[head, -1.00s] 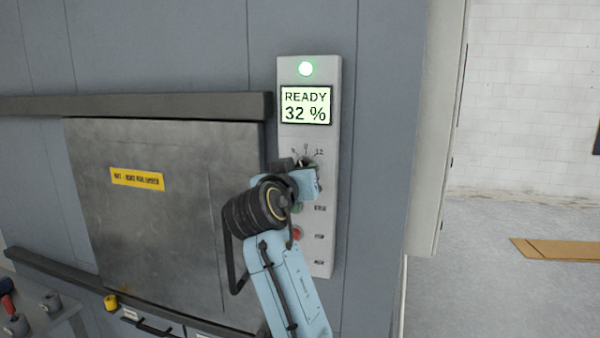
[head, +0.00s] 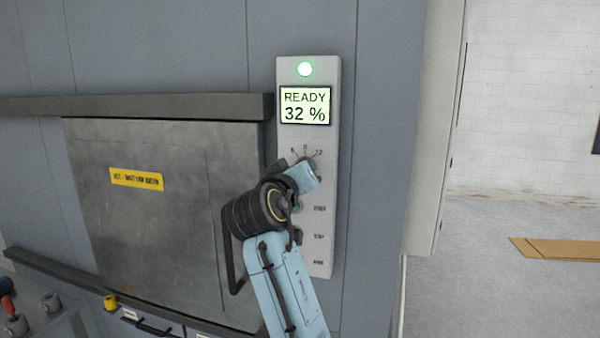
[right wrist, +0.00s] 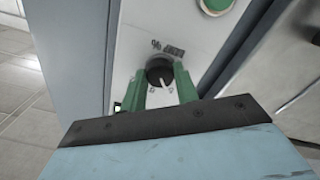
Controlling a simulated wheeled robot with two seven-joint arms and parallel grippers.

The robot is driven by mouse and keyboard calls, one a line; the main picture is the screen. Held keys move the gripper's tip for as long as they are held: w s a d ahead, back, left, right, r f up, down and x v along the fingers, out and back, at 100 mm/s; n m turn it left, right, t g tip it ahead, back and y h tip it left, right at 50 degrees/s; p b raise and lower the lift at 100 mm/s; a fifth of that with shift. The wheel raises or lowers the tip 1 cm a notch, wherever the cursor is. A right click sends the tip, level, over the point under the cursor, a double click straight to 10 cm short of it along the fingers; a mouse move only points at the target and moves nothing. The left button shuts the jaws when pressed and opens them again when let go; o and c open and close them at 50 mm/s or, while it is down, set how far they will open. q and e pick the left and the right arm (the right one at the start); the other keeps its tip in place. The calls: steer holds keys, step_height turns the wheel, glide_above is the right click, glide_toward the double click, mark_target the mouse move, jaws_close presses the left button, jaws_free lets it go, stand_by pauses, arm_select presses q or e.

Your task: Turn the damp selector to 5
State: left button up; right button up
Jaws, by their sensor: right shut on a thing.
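The damp selector is a small black knob (right wrist: 157,70) with a white pointer line, on the pale control panel (head: 322,245). In the right wrist view its pointer aims toward the bottom of the picture, slightly right. The green fingers of my right gripper (right wrist: 160,77) are shut on the knob, one on each side. In the head view my wrist hides most of the knob; part of its number scale (head: 305,152) shows above, with 12 at the right. The smaller marks are hard to read. My left gripper is not in view.
A display (head: 305,105) reads READY 32 % under a lit green lamp (head: 305,69). A green button (head: 299,207) sits just below the knob, partly behind my wrist. A grey metal door (head: 150,230) with a yellow label stands left.

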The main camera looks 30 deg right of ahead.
steer(key=o, duration=1)
steer(key=b+v, duration=0.1)
steer(key=v, duration=1.2)
steer(key=shift+s+a, duration=0.2)
